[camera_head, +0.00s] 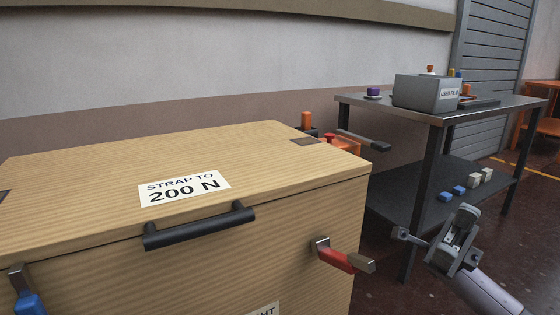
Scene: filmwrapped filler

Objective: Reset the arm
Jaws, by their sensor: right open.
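My right gripper (438,244) is at the lower right, its grey arm coming in from the bottom edge. It is open, and I see nothing between its fingers. It hangs in front of the metal table, to the right of the wooden crate (90,165), and appears apart from both. My left gripper is out of view.
The crate's closed lid has a black handle (200,226); a red lever (342,258) sticks out at its front right. The metal table (436,117) carries a grey bin (420,95). Blue and pale blocks lie on its lower shelf. Dark floor shows around the table.

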